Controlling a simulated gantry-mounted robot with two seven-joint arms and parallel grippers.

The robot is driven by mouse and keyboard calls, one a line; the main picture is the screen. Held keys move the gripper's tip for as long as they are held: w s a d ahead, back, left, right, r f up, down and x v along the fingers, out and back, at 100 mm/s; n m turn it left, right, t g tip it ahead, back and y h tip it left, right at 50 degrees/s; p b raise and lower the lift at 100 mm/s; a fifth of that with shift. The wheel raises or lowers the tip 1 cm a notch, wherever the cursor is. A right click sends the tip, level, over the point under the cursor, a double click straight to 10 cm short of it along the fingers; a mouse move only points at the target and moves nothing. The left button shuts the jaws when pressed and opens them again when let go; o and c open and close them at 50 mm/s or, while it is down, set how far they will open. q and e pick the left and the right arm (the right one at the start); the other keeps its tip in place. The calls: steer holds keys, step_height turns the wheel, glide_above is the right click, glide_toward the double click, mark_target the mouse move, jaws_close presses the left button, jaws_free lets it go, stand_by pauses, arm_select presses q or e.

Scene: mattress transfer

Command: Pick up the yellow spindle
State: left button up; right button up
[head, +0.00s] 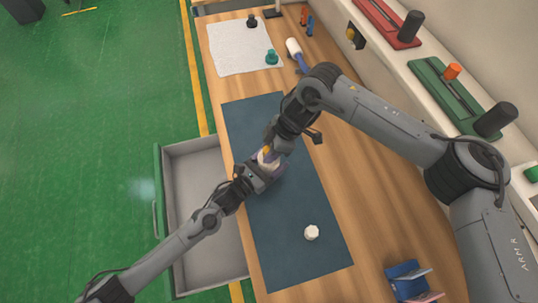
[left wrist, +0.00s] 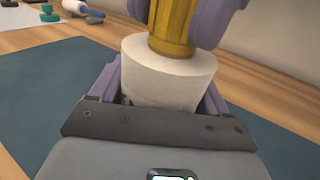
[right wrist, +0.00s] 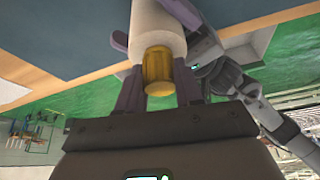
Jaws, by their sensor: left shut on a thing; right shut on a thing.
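The yellow spindle (head: 267,150) is a short ribbed cylinder held above the dark blue mat (head: 322,263). It also shows in the left wrist view (left wrist: 172,28) and the right wrist view (right wrist: 157,70). One end sits in or against a white cylinder (left wrist: 165,72); how deep it goes is hidden. The white cylinder also shows in the right wrist view (right wrist: 157,28). My right gripper (head: 271,148) is shut on the yellow spindle. My left gripper (head: 264,166) is shut on the white cylinder, so the two grippers face each other closely.
A white octagonal piece (head: 312,232) lies on the mat. An open grey drawer (head: 164,228) juts out at the left. A white cloth (head: 228,58) bears a black and a teal piece. A white-and-blue tool (head: 295,51) lies beside it. A blue holder (head: 405,272) stands at lower right.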

jaws_close()
steer(key=shift+r, duration=0.1)
step_height(320, 180, up, 10)
steer(key=shift+f, duration=0.1)
stand_by(0.6)
arm_select(q)
steer(key=o, duration=1.3)
steer(key=shift+c, duration=0.2)
steer(key=v, duration=1.2)
